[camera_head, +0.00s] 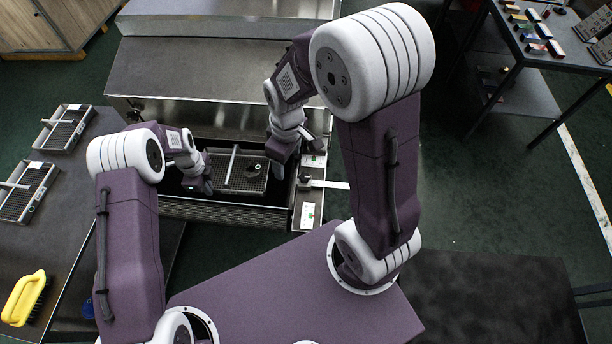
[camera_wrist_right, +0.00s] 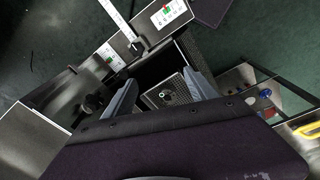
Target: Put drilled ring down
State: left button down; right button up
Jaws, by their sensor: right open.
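A mesh tray (camera_head: 226,181) with a pale bar handle sits on the dark conveyor in front of the dryer mouth. My right gripper (camera_head: 283,152) is above the tray's right edge, beside the ring. In the right wrist view its two fingers stand apart (camera_wrist_right: 161,92) with nothing between them, and the ring (camera_wrist_right: 164,95) shows on the mesh beyond them. My left gripper (camera_head: 199,184) is at the tray's left side; its fingertips are too small and dark to read.
Two more mesh trays (camera_head: 64,128) (camera_head: 22,190) lie on the left table with a yellow-handled brush (camera_head: 25,297). The metal dryer hood (camera_head: 215,72) stands behind the conveyor. A narrow panel with labels (camera_head: 309,196) borders the conveyor's right end. A table with small coloured items stands at the upper right.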

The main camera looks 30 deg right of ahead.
jog(key=s+d+m, duration=0.2)
jog(key=s+m, duration=0.5)
jog(key=shift+s+m, duration=0.25)
jog(key=shift+m, duration=0.05)
jog(key=shift+r, duration=0.1)
pick_arm(q)
jog(key=c, duration=1.6)
grip_release()
jog(key=shift+r, duration=0.1)
